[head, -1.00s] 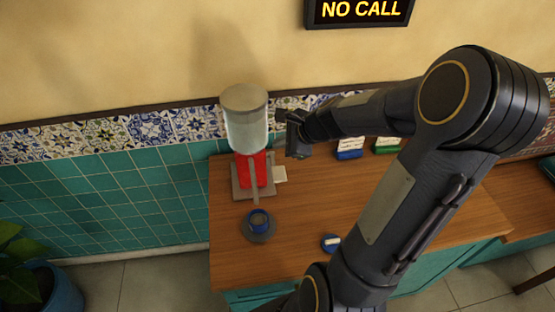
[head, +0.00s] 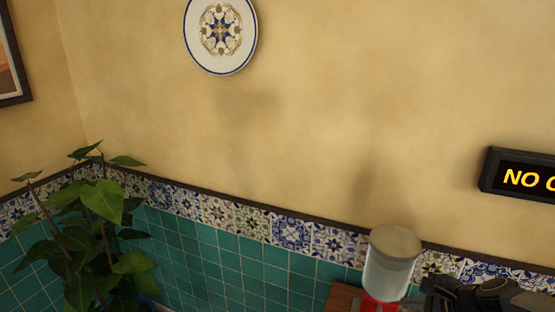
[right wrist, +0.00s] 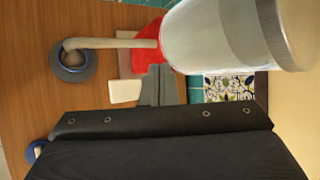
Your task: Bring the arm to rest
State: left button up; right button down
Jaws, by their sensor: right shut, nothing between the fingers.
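My right gripper (head: 432,290) shows at the bottom right of the head view, partly cut off, just right of the dispenser. In the right wrist view its grey fingers (right wrist: 158,88) are shut and empty, beside the dispenser's red body and white tab (right wrist: 125,91). Whether they touch the dispenser is unclear. The dispenser has a glass vessel (right wrist: 205,35) with a grey lid; its top also shows in the head view (head: 391,262). My left gripper is in neither view.
In the right wrist view, a blue-rimmed cup (right wrist: 70,56) stands on a grey saucer (right wrist: 70,74) at the spout's end, on the wooden counter (right wrist: 60,110). In the head view, a plant (head: 100,230) stands left; a plate (head: 221,35) and lit sign (head: 520,178) hang on the wall.

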jog(key=s+a+r+n+g+y, duration=0.1)
jog(key=s+a+r+n, duration=0.4)
jog(key=s+a+n, duration=0.5)
jog(key=s+a+f+n+g, duration=0.1)
jog(key=s+a+n, duration=0.2)
jog(key=s+n, duration=0.5)
jog(key=n, duration=0.2)
jog(key=shift+a+f+n, duration=0.3)
jog(key=shift+a+f, duration=0.05)
dwell(1.5)
